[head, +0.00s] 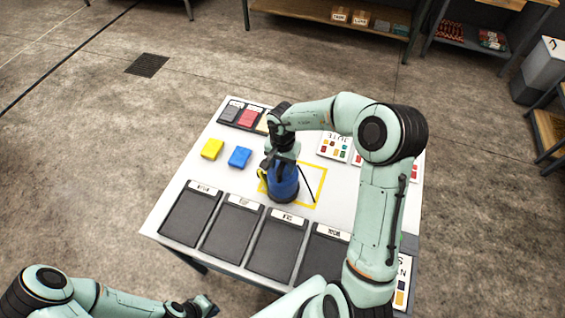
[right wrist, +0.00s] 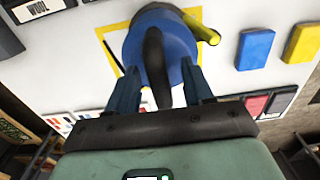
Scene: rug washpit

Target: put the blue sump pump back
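The blue sump pump (head: 284,184) stands upright on the white table (head: 185,160). It has a black base, a black handle on top and a yellow spout on its left. It stands over the left part of a yellow square outline (head: 322,180) on the table. My right gripper (head: 281,160) is right above the pump, pointing down. In the right wrist view the pump (right wrist: 178,42) lies ahead and its black handle (right wrist: 155,60) is between the two fingers, which are apart. My left gripper (head: 205,306) is low at the bottom edge, off the table; its fingers are too small to tell.
Several dark trays (head: 231,229) line the table's front edge. A yellow block (head: 212,149) and a blue block (head: 240,157) lie left of the pump. A rack (head: 242,116) of coloured blocks and charts (head: 333,146) are behind. Clear tabletop lies at the left.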

